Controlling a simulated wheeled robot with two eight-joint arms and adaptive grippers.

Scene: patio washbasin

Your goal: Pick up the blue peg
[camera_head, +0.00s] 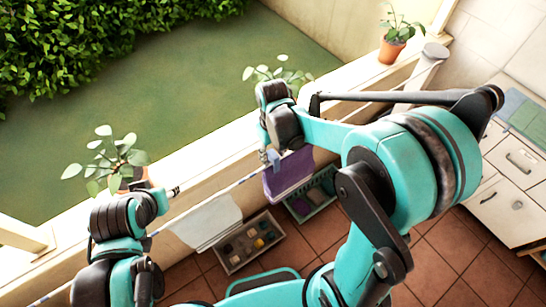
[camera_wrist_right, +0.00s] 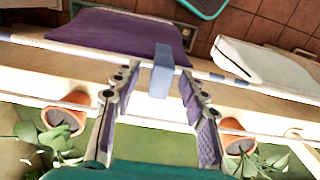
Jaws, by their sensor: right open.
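The blue peg (camera_wrist_right: 161,72) sits upright on the line at the edge of a purple cloth (camera_wrist_right: 120,32) in the right wrist view. My right gripper (camera_wrist_right: 158,84) is open, with one finger on each side of the peg and a gap visible around it. In the head view this gripper (camera_head: 268,157) is at the line above the purple cloth (camera_head: 290,177), and the peg is small and mostly hidden there. My left gripper (camera_head: 173,191) is at the lower left, away from the peg; its finger opening cannot be made out.
A white cloth (camera_head: 208,222) hangs farther left on the line. Below are a tray (camera_head: 236,268) of several coloured items and a teal crate (camera_head: 327,203). Potted plants (camera_head: 133,175) (camera_head: 392,50) stand along the ledge. White drawers (camera_head: 511,165) are at right.

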